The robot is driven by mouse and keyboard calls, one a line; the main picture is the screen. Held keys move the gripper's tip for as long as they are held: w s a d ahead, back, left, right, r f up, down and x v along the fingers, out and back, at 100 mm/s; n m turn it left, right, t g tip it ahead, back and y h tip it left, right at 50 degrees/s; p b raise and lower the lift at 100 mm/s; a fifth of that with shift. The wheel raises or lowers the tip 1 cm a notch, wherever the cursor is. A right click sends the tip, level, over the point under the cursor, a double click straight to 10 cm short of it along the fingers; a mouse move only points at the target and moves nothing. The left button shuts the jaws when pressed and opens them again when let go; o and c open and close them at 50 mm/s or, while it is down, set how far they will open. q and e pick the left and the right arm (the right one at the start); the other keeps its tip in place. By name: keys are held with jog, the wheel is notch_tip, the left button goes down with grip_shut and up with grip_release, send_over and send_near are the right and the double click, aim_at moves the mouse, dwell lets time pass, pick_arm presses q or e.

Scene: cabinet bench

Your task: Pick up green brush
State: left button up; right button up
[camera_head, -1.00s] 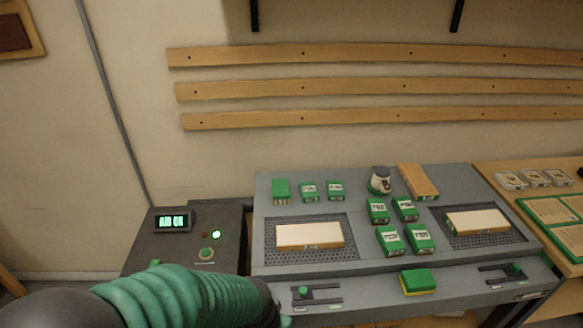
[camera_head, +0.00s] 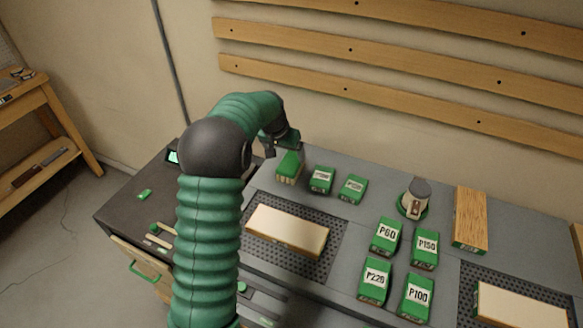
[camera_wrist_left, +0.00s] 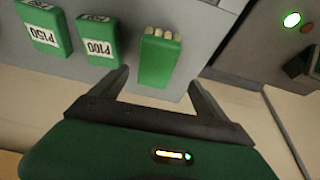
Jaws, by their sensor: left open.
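The green brush (camera_head: 289,166), a green block with pale bristles, stands at the back left of the grey bench. In the left wrist view the brush (camera_wrist_left: 160,58) lies ahead of my fingers, roughly between their tips, with its bristle ends at the top. My left gripper (camera_head: 279,146) is just behind and above the brush in the head view, partly hidden by its own wrist. In the wrist view the gripper (camera_wrist_left: 159,77) has its two fingers apart, with nothing clearly held. Whether they touch the brush cannot be told. My right gripper is out of view.
Two small green labelled blocks (camera_head: 321,179) (camera_head: 353,188) stand right of the brush. Several larger green blocks, such as P60 (camera_head: 386,236), a jar (camera_head: 414,198) and a wooden block (camera_head: 470,219) are further right. A pale board (camera_head: 287,230) lies on a perforated panel in front.

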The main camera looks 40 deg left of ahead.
aim_at(290, 163)
pick_arm(q)
jog(key=x, duration=0.3)
jog(key=shift+a, duration=0.2)
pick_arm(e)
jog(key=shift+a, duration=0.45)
pick_arm(q)
jog(key=f, duration=0.1)
jog(key=w+f, duration=0.1)
jog(key=f, duration=0.1)
jog(key=d+f, duration=0.1)
jog(key=shift+w+f, duration=0.2)
jog(key=shift+w, duration=0.2)
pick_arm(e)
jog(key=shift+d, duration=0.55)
pick_arm(q)
jog(key=shift+s+a+f, duration=0.1)
jog(key=shift+a+f, duration=0.1)
jog(key=shift+a, duration=0.15)
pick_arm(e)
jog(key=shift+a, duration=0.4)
pick_arm(q)
jog(key=shift+d+f, duration=0.1)
jog(key=shift+d, duration=0.1)
jog(key=shift+c, duration=0.3)
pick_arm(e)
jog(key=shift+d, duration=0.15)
